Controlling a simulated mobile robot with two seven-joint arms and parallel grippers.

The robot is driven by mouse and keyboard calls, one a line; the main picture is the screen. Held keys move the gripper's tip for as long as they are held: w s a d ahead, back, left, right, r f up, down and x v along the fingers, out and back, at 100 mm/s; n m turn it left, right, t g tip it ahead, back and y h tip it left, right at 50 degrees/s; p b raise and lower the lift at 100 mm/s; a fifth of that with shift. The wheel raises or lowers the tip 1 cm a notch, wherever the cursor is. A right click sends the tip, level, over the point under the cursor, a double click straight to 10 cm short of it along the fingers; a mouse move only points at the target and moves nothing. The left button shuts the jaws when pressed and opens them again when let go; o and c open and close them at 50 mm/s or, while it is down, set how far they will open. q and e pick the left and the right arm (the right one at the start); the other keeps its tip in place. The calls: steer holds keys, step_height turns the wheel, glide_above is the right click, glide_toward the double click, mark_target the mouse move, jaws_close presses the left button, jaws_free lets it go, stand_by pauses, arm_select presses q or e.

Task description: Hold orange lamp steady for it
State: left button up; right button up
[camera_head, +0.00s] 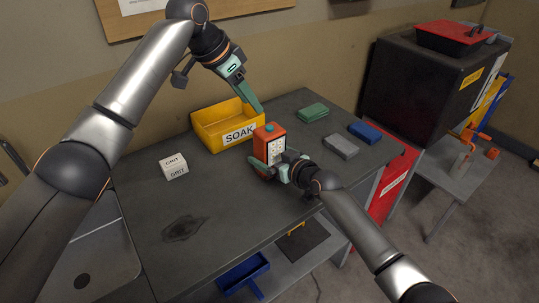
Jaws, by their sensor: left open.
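The orange lamp (269,134) stands upright on the grey workbench, just in front of the yellow bin. Its pale dotted panel faces me. My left gripper (257,106) reaches down from above, open and empty. Its green fingers end beside the bin's right end, a little above the lamp and apart from it. My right gripper (264,164) comes in from the lower right and is low at the lamp's front. One green finger crosses in front of the lamp's lower part. I cannot tell whether its fingers grip the lamp.
The yellow bin (238,133), labelled SOAK, stands behind the lamp. A white GRIT block (174,166) sits to the left. Green (313,112), grey (341,146) and blue (365,132) blocks lie to the right. The workbench (225,205) is clear at front, with a dark stain.

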mark_target(267, 132)
steer(key=c, duration=1.5)
arm_select(q)
jaws_close()
stand_by(0.9)
arm_select(e)
steer(key=shift+f, duration=0.1)
arm_select(q)
steer(key=w+d+r+n+t+h, duration=0.2)
steer(key=d+n+t, duration=0.15)
steer(key=n, duration=0.75)
steer(key=shift+w+d+f, duration=0.1)
steer(key=shift+d+f, duration=0.05)
steer(key=shift+f, duration=1.95)
steer(key=shift+d+f, duration=0.15)
steer(key=shift+f, duration=1.95)
